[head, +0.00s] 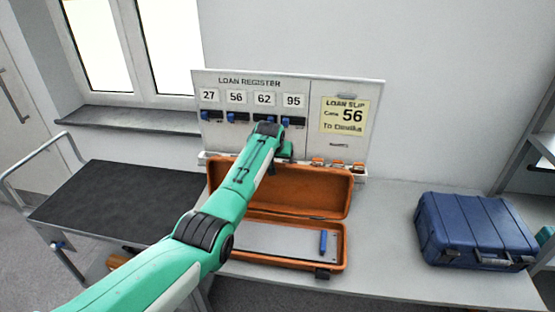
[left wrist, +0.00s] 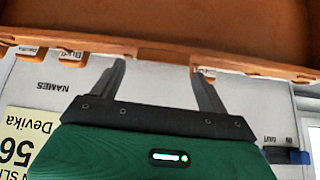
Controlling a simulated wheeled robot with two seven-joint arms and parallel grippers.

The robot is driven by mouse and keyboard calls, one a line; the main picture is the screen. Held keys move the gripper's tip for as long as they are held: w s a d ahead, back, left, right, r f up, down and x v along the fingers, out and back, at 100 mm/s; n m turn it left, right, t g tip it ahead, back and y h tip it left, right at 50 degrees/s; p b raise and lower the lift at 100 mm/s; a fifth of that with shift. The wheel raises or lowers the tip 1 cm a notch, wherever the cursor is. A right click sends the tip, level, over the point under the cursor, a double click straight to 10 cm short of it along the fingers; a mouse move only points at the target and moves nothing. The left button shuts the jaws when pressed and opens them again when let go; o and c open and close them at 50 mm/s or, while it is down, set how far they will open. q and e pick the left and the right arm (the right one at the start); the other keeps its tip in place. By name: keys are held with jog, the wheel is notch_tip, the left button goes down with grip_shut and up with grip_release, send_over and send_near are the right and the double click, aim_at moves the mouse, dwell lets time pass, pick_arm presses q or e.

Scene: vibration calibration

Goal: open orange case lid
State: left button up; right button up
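The orange case (head: 290,262) stands on the grey table with its lid (head: 315,190) swung up and tilted back towards the board. Its base is uncovered and holds a grey panel (head: 265,238) and a small blue item (head: 323,242). My left arm reaches across the case. My left gripper (head: 286,152) is near the lid's upper edge, partly hidden by the wrist. In the left wrist view the gripper (left wrist: 158,67) has its two fingers wide apart with nothing between them. The fingertips are close to the orange rim (left wrist: 150,53); I cannot tell whether they touch. My right gripper is not in view.
A loan register board (head: 290,90) with a yellow slip (head: 344,115) stands behind the case. A closed blue case (head: 475,230) is at the right. A cart with a dark top (head: 115,200) is at the left. The table between the two cases is clear.

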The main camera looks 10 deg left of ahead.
pick_arm(q)
jog(key=shift+w+f, duration=0.1)
jog(key=shift+f, duration=0.25)
jog(key=shift+s+r, duration=0.35)
jog(key=shift+s, duration=0.05)
jog(key=b+v, duration=0.3)
jog(key=v, duration=0.9)
jog(key=shift+r, duration=0.45)
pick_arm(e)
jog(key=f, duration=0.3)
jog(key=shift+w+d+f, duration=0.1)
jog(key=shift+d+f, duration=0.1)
pick_arm(q)
jog(key=shift+f, duration=0.1)
